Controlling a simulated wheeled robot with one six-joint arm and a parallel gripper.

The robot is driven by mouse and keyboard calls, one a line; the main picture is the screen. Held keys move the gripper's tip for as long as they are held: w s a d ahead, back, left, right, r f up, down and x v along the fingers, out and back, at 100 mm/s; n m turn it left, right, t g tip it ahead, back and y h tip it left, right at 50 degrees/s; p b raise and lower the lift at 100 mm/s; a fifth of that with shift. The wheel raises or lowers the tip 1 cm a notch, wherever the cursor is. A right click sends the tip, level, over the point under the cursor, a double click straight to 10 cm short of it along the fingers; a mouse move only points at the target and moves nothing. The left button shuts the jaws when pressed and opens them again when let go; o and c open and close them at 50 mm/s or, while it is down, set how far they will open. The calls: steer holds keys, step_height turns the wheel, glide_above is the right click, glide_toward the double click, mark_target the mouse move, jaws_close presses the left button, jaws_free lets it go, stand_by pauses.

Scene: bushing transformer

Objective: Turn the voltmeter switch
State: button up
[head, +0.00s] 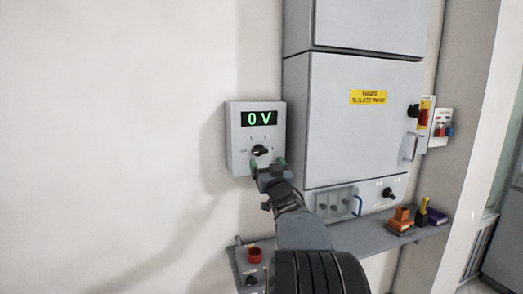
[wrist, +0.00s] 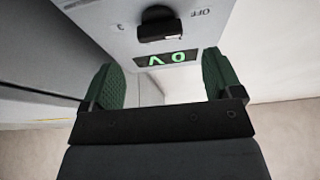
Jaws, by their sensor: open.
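The voltmeter (head: 238,133) is a light grey box on the wall, left of the cabinet. In the wrist view the knob (wrist: 161,25) shows at the top, near an OFF mark, and the display (wrist: 167,58) appears upside down. My gripper (head: 268,163) is at the lower front of the voltmeter. Its two green fingers are apart and nothing is between them (wrist: 163,85). The wrist view shows the knob beyond the fingertips, not held.
A tall grey cabinet (head: 355,125) with a yellow label (head: 368,97) stands right of the voltmeter. A grey shelf (head: 375,238) below it holds orange and purple items. A red round part (head: 254,254) sits at the lower left. The wall to the left is clear.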

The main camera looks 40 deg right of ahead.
mark_target(261, 152)
steer(key=shift+p+x, duration=0.9)
steer(key=shift+x, duration=2.1)
steer(key=shift+f, duration=0.1)
steer(key=c, duration=0.9)
